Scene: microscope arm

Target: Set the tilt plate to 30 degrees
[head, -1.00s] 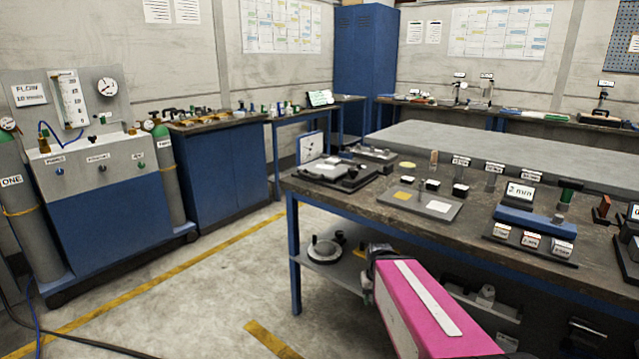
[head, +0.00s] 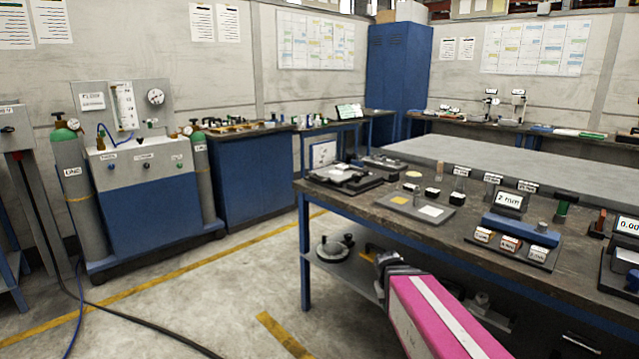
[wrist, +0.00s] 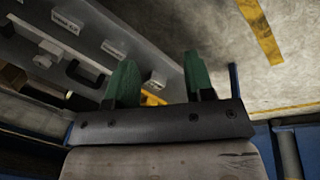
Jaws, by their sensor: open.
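I cannot tell for certain which item is the tilt plate, and no angle scale is readable. A dark device with a pale flat top (head: 345,176) sits at the left end of the dark workbench (head: 440,222), with a white marked panel (head: 322,154) behind it. A round grey device (head: 335,246) stands on the shelf under the bench. My gripper (wrist: 160,80) shows in the wrist view with its two green fingers apart and nothing between them. In the head view my pink arm is in front of the bench, and the fingers cannot be made out.
A grey plate with small pads (head: 416,205) and a blue block stand with a "2 mm" display (head: 508,226) are on the bench. A blue gas cabinet (head: 150,215) with green cylinders stands at left. Open floor (head: 235,285) lies between; a black cable crosses it.

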